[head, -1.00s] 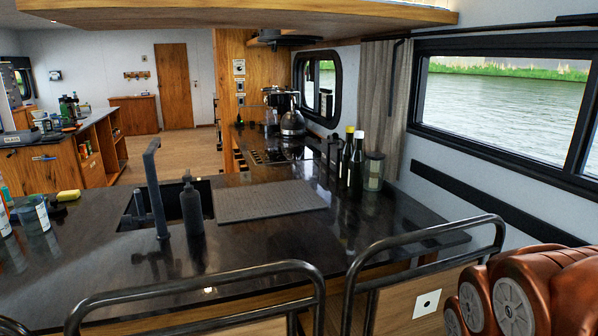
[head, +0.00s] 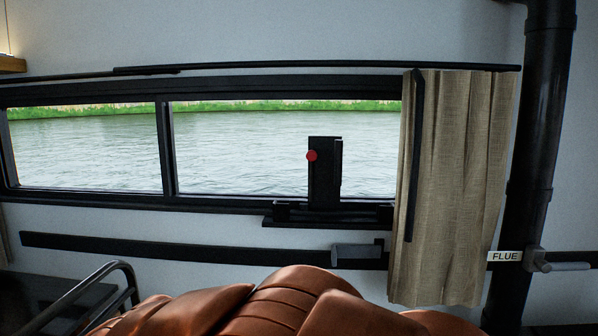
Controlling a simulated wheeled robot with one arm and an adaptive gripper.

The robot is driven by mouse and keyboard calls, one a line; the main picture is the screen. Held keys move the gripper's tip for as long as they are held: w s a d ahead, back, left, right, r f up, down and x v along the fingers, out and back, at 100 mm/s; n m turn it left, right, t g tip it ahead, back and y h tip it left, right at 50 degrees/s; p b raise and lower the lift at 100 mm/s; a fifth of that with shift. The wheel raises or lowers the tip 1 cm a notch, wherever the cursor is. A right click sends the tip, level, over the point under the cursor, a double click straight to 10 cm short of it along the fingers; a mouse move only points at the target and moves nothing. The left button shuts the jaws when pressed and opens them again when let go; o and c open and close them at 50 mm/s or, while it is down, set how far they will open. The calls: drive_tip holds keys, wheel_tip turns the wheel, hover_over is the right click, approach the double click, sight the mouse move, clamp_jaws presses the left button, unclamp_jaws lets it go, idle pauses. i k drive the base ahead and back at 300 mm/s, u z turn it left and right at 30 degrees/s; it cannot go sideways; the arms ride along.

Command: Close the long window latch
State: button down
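A wide black-framed window (head: 167,150) is on the wall ahead in the head view. A black upright plate (head: 325,180) with a red round knob (head: 311,156) stands in front of the right pane, on a black base (head: 328,221) at the sill. It looks like a latch part, but I cannot tell for certain whether it is the long latch. A long black bar (head: 180,247) runs along the wall below, with a grey handle-like piece (head: 357,251) near its right end. My gripper is not in view; only brown-orange parts of my arm show at the bottom.
A beige curtain (head: 455,190) hangs right of the window, with a thin black rod (head: 413,160) in front of its left side. A black flue pipe (head: 535,130) stands farther right. A dark metal rail (head: 95,285) is at lower left.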

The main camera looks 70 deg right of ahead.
sight(311, 156)
drive_tip(key=z, duration=2.2)
